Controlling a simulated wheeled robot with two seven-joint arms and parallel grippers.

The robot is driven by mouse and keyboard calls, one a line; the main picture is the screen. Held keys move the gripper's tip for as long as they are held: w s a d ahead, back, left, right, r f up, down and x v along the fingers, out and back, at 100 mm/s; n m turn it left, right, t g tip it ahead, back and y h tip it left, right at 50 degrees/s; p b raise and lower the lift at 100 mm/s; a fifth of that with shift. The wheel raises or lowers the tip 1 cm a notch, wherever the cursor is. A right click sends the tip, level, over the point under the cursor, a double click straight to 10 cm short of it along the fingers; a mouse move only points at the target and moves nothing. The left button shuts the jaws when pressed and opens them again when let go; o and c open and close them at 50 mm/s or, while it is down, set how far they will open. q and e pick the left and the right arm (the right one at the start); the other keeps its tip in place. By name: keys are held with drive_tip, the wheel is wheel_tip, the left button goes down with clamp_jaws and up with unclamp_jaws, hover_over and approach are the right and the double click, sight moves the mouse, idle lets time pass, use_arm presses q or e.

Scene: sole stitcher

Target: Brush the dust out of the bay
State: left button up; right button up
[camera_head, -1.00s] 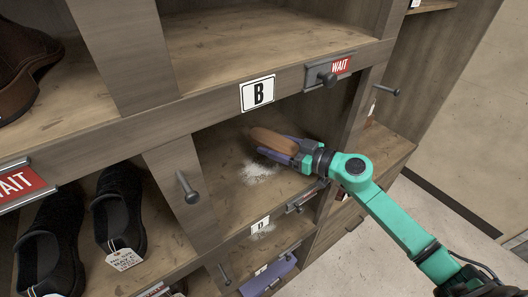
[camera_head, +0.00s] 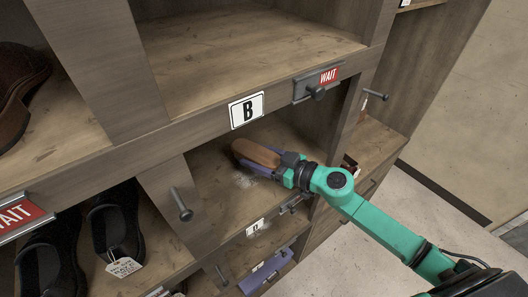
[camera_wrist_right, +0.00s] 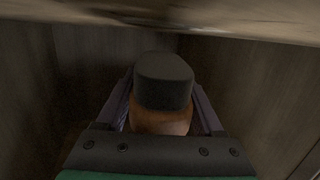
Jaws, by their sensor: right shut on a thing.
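My right gripper (camera_head: 262,163) reaches into the bay (camera_head: 212,160) below the plate marked B (camera_head: 247,110). Its purple fingers are shut on a brown, rounded brush (camera_head: 257,152). In the right wrist view the brush shows as a brown body (camera_wrist_right: 160,122) with a dark block (camera_wrist_right: 163,80) at its far end, between the fingers (camera_wrist_right: 160,105). White dust (camera_head: 243,181) lies on the bay floor beside and partly under the gripper. Whether the brush touches the floor is hidden. My left gripper is not in view.
A divider with a dark peg (camera_head: 182,204) bounds the bay on the left. Dark shoes (camera_head: 115,225) stand in the bay to the left. A shelf (camera_head: 240,55) with a red WAIT tag (camera_head: 328,76) closes it above. Open floor (camera_head: 400,230) lies to the right.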

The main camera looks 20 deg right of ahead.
drive_tip(key=shift+s+a+r, duration=0.1)
drive_tip(key=shift+s+a, duration=0.2)
drive_tip(key=shift+a, duration=0.45)
drive_tip(key=shift+s+a+r, duration=0.1)
drive_tip(key=shift+s+a, duration=0.25)
drive_tip(key=shift+a, duration=0.4)
drive_tip(key=shift+s+a+r, duration=0.1)
drive_tip(key=shift+s+a, duration=0.2)
drive_tip(key=shift+a, duration=0.45)
drive_tip(key=shift+s+a+r, duration=0.15)
drive_tip(key=shift+a, duration=0.4)
drive_tip(key=shift+s+a+f, duration=0.2)
drive_tip(key=shift+a, duration=0.15)
drive_tip(key=shift+r, duration=0.15)
drive_tip(key=shift+r, duration=2.9)
wheel_tip(320, 180, up, 3)
drive_tip(key=shift+f, duration=0.1)
